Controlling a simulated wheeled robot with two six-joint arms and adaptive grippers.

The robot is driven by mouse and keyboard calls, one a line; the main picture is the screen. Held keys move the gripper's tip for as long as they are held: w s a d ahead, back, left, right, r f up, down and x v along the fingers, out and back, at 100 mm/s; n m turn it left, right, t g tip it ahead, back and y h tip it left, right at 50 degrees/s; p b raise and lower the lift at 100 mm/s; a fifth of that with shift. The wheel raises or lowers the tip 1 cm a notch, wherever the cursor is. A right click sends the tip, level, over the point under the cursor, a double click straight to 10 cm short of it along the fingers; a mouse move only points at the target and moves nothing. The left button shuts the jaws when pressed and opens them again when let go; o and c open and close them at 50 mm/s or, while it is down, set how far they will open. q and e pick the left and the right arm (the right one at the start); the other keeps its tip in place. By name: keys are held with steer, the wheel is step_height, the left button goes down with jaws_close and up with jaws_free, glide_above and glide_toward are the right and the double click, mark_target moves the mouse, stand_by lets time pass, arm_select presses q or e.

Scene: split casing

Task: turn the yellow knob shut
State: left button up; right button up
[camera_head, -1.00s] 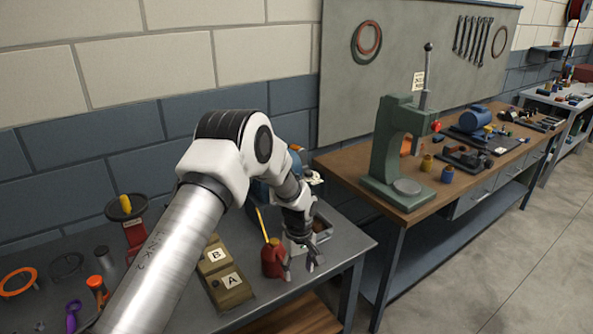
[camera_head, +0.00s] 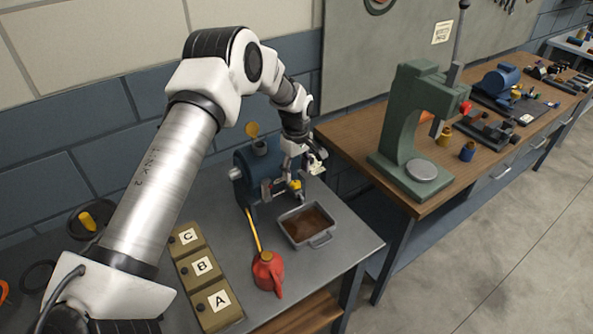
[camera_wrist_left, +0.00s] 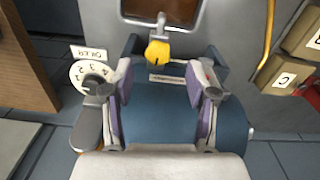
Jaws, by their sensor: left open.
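The yellow knob (camera_head: 296,186) sits on a small spout at the front of the blue casing (camera_head: 247,172). In the left wrist view the knob (camera_wrist_left: 157,52) is at the upper middle, on a grey spout, with a dark mark on its face. My left gripper (camera_head: 303,166) is open and empty, just above and beside the knob. In the left wrist view its two fingers (camera_wrist_left: 164,78) are spread over the blue casing (camera_wrist_left: 160,112), with the knob a little beyond their tips and between their lines. They appear not to touch the knob. My right gripper is out of view.
A grey tray (camera_head: 328,238) with brown contents lies below the knob. A red oil can (camera_head: 267,273) with a yellow spout and boxes lettered A, B and C (camera_head: 203,268) stand left of it. A numbered dial (camera_wrist_left: 90,75) is beside my left finger. A green press (camera_head: 400,130) stands on the right bench.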

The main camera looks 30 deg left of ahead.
mark_target(296, 181)
arm_select(q)
steer(key=f, duration=0.1)
steer(key=f+p, duration=0.1)
steer(key=shift+s+f, duration=0.3)
steer(key=shift+s, duration=0.05)
steer(key=shift+w+a+f, duration=0.2)
steer(key=shift+w+f, duration=0.2)
steer(key=shift+f, duration=0.25)
steer(key=shift+w+a+f, duration=0.15)
steer(key=shift+w+f, duration=0.25)
steer(key=shift+f, duration=0.2)
steer(key=shift+s+d+r, duration=0.1)
steer(key=shift+r, duration=0.05)
steer(key=shift+c, duration=0.4)
steer(key=shift+s+d+r, duration=0.2)
steer(key=shift+s+r, duration=0.1)
jaws_close()
steer(key=shift+f, duration=0.1)
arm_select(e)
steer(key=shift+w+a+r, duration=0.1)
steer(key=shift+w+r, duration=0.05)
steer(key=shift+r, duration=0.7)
arm_select(q)
steer(key=shift+f, duration=0.1)
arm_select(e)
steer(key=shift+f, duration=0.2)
